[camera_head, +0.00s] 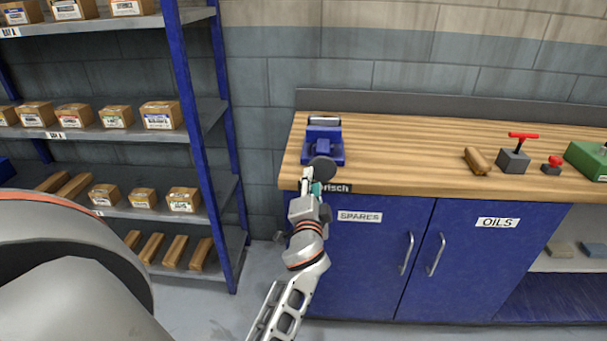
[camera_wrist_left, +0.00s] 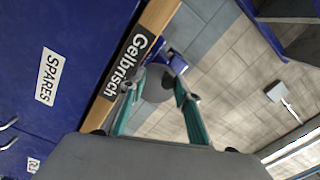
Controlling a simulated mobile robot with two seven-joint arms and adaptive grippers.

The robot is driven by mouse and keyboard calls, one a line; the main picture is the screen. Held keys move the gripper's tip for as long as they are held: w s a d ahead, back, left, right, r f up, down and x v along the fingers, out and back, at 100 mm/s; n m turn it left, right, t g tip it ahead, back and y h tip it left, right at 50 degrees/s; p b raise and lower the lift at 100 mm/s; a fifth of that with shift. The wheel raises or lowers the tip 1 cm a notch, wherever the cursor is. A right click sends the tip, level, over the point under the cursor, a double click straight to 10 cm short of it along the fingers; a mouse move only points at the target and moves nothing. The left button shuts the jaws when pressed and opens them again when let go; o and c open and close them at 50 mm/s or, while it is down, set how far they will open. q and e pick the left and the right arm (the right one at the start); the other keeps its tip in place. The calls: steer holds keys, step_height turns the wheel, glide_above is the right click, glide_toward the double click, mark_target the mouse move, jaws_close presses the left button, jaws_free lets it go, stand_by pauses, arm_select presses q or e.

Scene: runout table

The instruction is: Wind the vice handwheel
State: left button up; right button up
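The blue vice (camera_head: 322,142) stands on the left end of the wooden bench top. Its dark round handwheel (camera_head: 322,168) faces out over the front edge. My left gripper (camera_head: 311,178) is at the handwheel, level with the bench edge. In the left wrist view, the teal fingers of my left gripper (camera_wrist_left: 160,88) stand apart with the grey handwheel (camera_wrist_left: 154,84) between their tips. I cannot tell whether both fingers press on it. Part of the blue vice (camera_wrist_left: 177,63) shows beyond. My right gripper is in neither view.
The bench top (camera_head: 400,150) carries a wooden piece (camera_head: 477,161), two red-handled blocks (camera_head: 514,161) (camera_head: 551,166) and a green box (camera_head: 588,160) to the right. Blue cabinet doors (camera_head: 370,260) lie below the edge. A shelf rack (camera_head: 190,120) with boxes stands at left.

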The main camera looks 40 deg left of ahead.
arm_select(q)
steer(key=m+p, duration=0.1)
steer(key=m, duration=0.1)
steer(key=d+m+p, duration=0.1)
steer(key=m, duration=0.1)
steer(key=m+p, duration=0.1)
steer(key=m, duration=0.1)
steer(key=shift+d+f, duration=0.25)
steer(key=shift+f, duration=0.15)
steer(key=shift+a+f+m+p, duration=0.1)
steer(key=shift+f+m+p, duration=0.1)
steer(key=shift+m+p, duration=0.45)
steer(key=m+p, duration=0.1)
steer(key=m, duration=0.2)
steer(key=shift+a+p, duration=0.15)
steer(key=shift+p, duration=0.2)
steer(key=shift+s+a+r+m+p, duration=0.1)
steer(key=shift+s+a+m+p, duration=0.15)
steer(key=shift+m+p, duration=0.35)
jaws_close()
steer(key=n+b, duration=0.3)
steer(key=shift+w+d+f+n+b, duration=0.25)
steer(key=shift+f+b, duration=0.1)
steer(key=shift+b, duration=0.05)
